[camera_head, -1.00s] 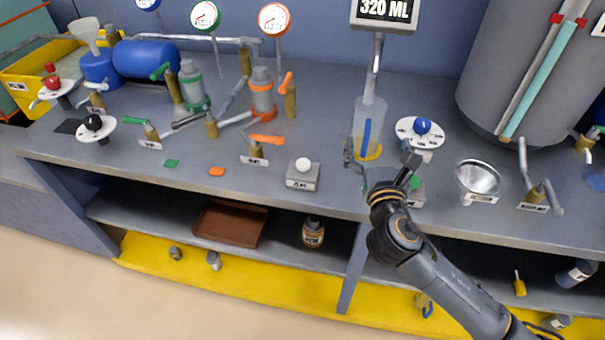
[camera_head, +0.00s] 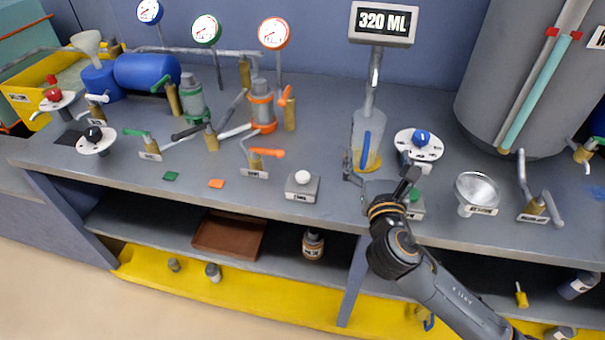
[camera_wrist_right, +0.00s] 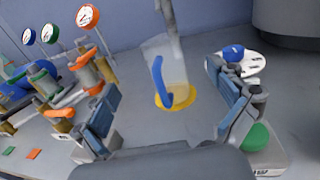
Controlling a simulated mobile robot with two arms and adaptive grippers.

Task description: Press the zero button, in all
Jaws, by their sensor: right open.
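A push button with a white cap (camera_head: 303,177) sits on a small grey box near the bench's front edge. A second box with a green button (camera_head: 415,194) stands to its right, partly hidden behind my right gripper; the green button also shows in the right wrist view (camera_wrist_right: 255,137). Their labels are too small to read surely. My right gripper (camera_head: 380,172) is open and empty, above the bench between the two boxes, its right finger close to the green button. In the right wrist view its fingers (camera_wrist_right: 162,80) are spread wide. My left gripper is out of view.
A clear jug with a blue handle (camera_head: 367,140) stands behind my right gripper under a display reading 320 ML (camera_head: 383,22). A white dial with a blue knob (camera_head: 419,145) and a metal funnel (camera_head: 477,190) are to the right. Valves with orange handles (camera_head: 266,152) are left.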

